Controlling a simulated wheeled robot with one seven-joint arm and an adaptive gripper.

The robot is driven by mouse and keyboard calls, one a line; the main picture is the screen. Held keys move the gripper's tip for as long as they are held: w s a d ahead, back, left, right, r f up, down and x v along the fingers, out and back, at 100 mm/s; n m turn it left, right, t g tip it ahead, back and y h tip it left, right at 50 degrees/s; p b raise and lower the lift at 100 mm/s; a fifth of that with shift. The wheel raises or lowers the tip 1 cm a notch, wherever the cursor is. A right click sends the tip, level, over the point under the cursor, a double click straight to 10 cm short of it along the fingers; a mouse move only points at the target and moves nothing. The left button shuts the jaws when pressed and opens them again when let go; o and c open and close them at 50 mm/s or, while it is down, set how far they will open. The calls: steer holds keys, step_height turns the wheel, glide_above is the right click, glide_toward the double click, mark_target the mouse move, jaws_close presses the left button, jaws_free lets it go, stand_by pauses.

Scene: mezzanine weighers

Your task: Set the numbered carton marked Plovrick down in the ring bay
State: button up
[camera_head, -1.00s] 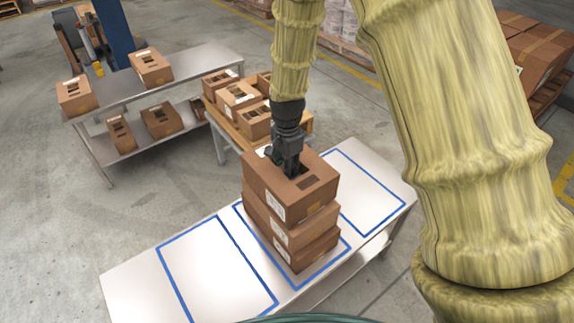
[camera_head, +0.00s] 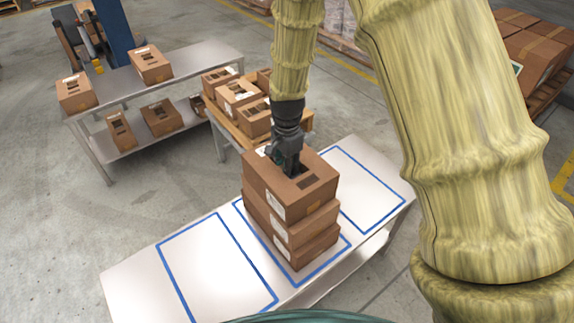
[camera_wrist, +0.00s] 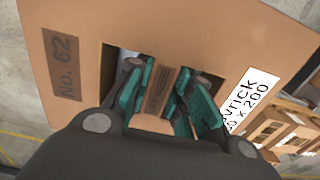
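The Plovrick carton (camera_head: 262,182) is brown, with two slots in its top. In the wrist view it (camera_wrist: 215,40) shows "No. 62" and a white label, partly hidden, ending in "vrick". It is the top one of a stack of three, lined up with the cartons below and seemingly resting on them. My gripper (camera_head: 290,172) points down into its top. In the wrist view its teal fingers (camera_wrist: 158,92) stand in the two slots, closed around the strip between them. The stack stands in the middle blue-outlined bay (camera_head: 300,281); I see no ring mark.
The table (camera_head: 130,278) has an empty bay on the left (camera_head: 215,265) and another on the right (camera_head: 365,190). Behind it is a wooden pallet stand (camera_head: 237,137) of cartons. A grey shelf table (camera_head: 195,68) with several cartons stands back left.

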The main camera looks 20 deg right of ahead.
steer(key=o, duration=0.4)
step_height(320, 180, up, 12)
stand_by(0.7)
